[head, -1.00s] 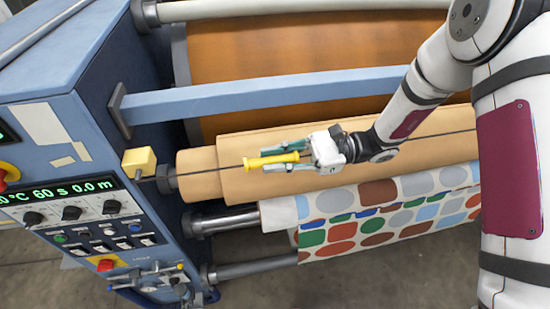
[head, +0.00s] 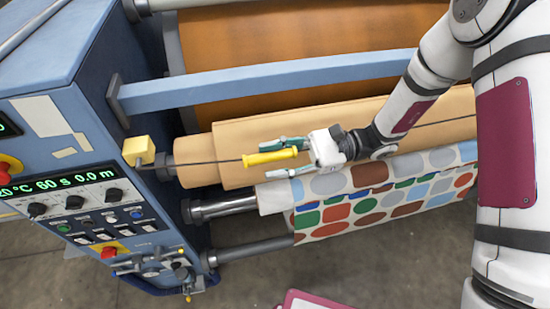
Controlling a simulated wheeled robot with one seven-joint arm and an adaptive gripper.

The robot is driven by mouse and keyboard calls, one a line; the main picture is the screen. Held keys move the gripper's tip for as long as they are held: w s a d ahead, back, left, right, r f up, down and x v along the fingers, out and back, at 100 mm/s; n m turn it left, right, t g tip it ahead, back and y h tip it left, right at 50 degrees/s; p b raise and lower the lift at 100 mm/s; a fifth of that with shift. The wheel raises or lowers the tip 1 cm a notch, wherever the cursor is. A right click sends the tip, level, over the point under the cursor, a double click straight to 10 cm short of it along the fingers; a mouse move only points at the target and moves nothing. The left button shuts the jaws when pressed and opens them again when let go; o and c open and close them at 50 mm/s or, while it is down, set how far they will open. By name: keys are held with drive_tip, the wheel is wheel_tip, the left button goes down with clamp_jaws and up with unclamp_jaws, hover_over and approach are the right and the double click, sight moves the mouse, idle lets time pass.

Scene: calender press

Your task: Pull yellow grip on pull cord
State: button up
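The yellow grip (head: 270,157) is a spool-shaped handle on a thin dark pull cord (head: 215,162). The cord runs across the front of the press from beside a yellow box (head: 139,151) at left. My gripper (head: 278,157) comes in from the right. Its two teal fingers stand apart, one above and one below the grip in the picture, with a visible gap on both sides. The grip's right end reaches toward the white palm; whether it touches there I cannot tell. The cord seems slightly bent at the grip.
A blue crossbar (head: 270,75) and an orange drum (head: 290,40) lie behind. A tan roll (head: 230,160) is behind the cord, with dotted fabric (head: 380,200) below. The blue control cabinet (head: 60,60) stands at left, with knobs and levers. Open floor shows below.

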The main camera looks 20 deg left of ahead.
drive_tip(key=v, duration=1.2)
drive_tip(key=shift+d, duration=0.1)
